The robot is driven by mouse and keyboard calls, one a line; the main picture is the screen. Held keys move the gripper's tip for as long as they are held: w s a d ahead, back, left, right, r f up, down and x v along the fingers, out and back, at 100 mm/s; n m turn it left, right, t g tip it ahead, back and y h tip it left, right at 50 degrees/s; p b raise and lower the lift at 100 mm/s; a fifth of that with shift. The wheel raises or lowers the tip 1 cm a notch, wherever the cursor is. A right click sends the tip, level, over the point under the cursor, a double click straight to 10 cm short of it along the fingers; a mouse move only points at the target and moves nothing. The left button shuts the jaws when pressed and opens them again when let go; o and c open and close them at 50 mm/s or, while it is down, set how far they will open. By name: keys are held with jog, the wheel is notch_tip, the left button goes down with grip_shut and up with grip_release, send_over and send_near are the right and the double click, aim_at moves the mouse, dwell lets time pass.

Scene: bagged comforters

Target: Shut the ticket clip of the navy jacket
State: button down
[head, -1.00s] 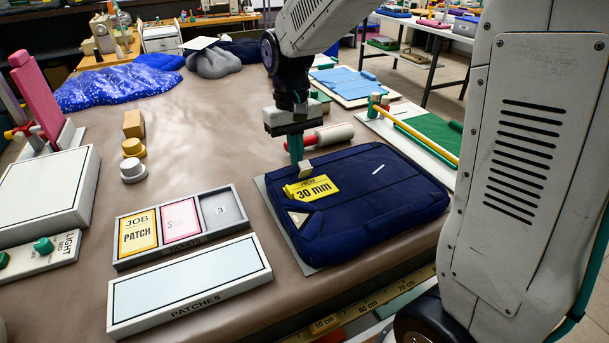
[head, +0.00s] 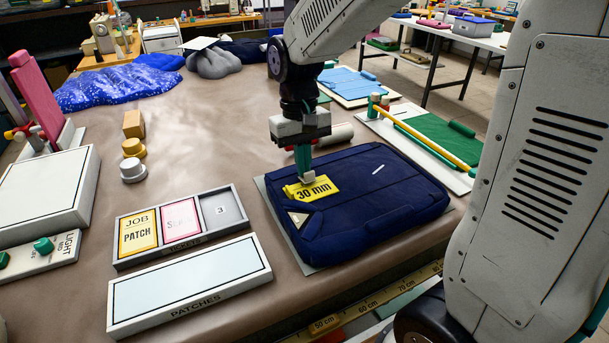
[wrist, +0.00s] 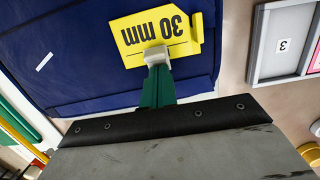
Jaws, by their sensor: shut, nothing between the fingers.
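The folded navy jacket (head: 375,200) lies flat on a grey board on the table, and it fills the upper left of the wrist view (wrist: 60,75). The yellow ticket clip marked "30 mm" (head: 316,191) is on its upper left part, and shows upside down in the wrist view (wrist: 135,30). My gripper (head: 307,178) is shut and empty. Its pale fingertips (wrist: 156,56) are at the clip's far edge, low over it and seemingly touching. They hide part of that edge. I cannot tell whether the clip is fully closed.
A ticket tray (head: 180,250) with job cards and a white patches box (head: 190,287) stand left of the jacket. A yellow rod (head: 420,136) over a green panel is behind it at right.

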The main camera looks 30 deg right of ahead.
dwell(0.5)
notch_tip(320, 180, up, 7)
dwell(0.6)
dwell(0.3)
jog(key=shift+s+f, duration=0.2)
jog(key=shift+f, duration=0.1)
jog(key=s+d+r+t, duration=0.1)
jog(key=s+d+t, duration=0.2)
jog(key=s, duration=1.7)
